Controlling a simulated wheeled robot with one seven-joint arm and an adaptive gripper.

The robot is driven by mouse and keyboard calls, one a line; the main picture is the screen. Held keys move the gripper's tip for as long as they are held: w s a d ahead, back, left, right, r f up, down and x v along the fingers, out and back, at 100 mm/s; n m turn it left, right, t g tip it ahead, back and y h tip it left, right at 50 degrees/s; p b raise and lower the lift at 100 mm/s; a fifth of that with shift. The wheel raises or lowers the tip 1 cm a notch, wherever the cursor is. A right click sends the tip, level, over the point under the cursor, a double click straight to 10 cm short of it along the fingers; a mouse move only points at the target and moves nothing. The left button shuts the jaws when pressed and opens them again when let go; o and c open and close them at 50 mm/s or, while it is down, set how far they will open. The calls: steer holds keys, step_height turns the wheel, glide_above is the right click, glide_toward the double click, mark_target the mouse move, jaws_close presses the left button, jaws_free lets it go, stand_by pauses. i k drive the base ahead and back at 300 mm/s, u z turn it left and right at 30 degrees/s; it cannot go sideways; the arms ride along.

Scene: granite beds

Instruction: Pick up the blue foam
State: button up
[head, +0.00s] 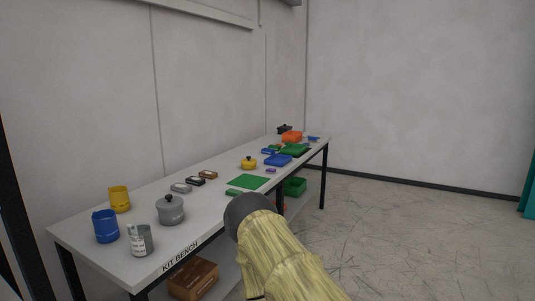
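Several blue things lie on the long kit bench (210,210), and I cannot tell for certain which is the blue foam. Another small blue thing (313,138) sits at the far right end. My arm, in a yellowish cover with a dark rounded end, rises from the bottom in front of the bench edge. My gripper's fingers do not show.
A blue mug (106,226), yellow mug (119,199), can (140,240) and grey pot (170,210) stand at the near end. Open floor lies right.

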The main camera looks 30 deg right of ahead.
mark_target(265, 150)
steer(key=z, duration=0.5)
steer(key=k, duration=0.6)
steer(key=z, duration=1)
steer(key=i, duration=0.95)
steer(key=z, duration=0.55)
steer(key=i, duration=1.65)
steer(key=z, duration=0.15)
steer(key=i, duration=1.65)
steer(key=u, duration=0.3)
steer(key=i, duration=1.5)
steer(key=u, duration=1.7)
steer(key=i, duration=0.85)
steer(key=u, duration=0.85)
